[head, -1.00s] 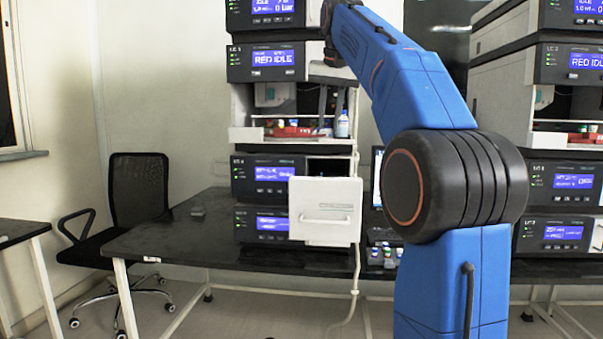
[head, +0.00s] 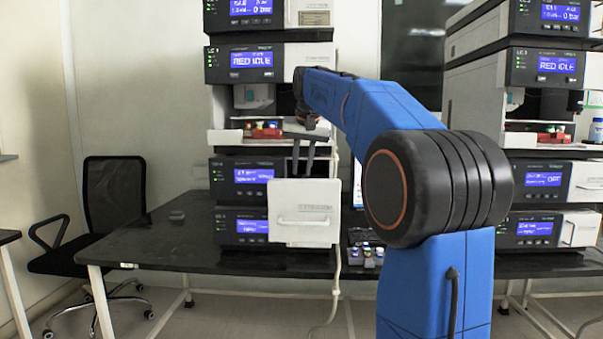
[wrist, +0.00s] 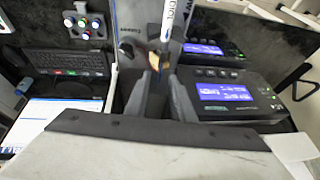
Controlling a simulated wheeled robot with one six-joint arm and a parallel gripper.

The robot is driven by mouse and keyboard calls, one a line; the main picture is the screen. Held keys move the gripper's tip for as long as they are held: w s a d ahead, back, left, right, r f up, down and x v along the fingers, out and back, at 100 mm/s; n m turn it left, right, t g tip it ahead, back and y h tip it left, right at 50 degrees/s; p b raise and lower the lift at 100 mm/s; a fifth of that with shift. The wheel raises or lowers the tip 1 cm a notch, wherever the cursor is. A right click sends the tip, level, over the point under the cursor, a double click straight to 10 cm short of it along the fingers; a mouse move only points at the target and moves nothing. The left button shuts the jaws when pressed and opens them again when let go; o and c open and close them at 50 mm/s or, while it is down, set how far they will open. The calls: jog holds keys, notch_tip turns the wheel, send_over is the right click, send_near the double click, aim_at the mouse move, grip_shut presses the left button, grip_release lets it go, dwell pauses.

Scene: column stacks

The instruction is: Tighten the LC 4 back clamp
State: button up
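In the head view the LC 4 stack (head: 225,178) stands left of my arm, with a white door panel (head: 304,229) swung out at its front. My gripper (head: 302,172) points down just above that panel, its two dark fingers apart. In the wrist view my gripper (wrist: 158,88) shows two grey fingers with a gap between them and nothing held. Beyond the gap are a small brass-coloured fitting (wrist: 155,62) and a white column with blue lettering (wrist: 170,18). I cannot tell which part is the back clamp. The compartment inside is hidden in the head view.
A second instrument stack (head: 540,178) stands at the right. A black chair (head: 115,195) is at left.

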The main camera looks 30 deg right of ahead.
jog(key=shift+x, duration=1.1)
grip_shut()
jog(key=shift+a, duration=0.1)
jog(key=shift+w+a+n+g+h, duration=0.15)
jog(key=shift+w+a+g+h, duration=0.1)
jog(key=shift+a+g+h, duration=0.25)
jog(key=shift+w+a+n+g+h, duration=0.2)
jog(key=shift+w+g+h, duration=0.1)
jog(key=shift+h, duration=0.4)
jog(key=shift+w+a+f+g+h, duration=0.1)
jog(key=shift+w+a+g+h, duration=0.1)
jog(key=shift+a+g+h, duration=0.25)
jog(key=shift+w+a+f+g+h, duration=0.15)
jog(key=shift+g+h, duration=0.1)
jog(key=shift+h, duration=0.3)
jog(key=shift+w+a+f+n+g+h, duration=0.25)
jog(key=shift+a+g+h, duration=0.1)
jog(key=shift+h, duration=0.3)
jog(key=shift+w+a+f+n+g+h, duration=0.2)
jog(key=shift+g+h, duration=0.2)
jog(key=shift+h, duration=0.3)
jog(key=shift+w+a+f+n+g+h, duration=0.1)
jog(key=shift+a+f+n+g+h, duration=0.2)
jog(key=shift+h, duration=0.35)
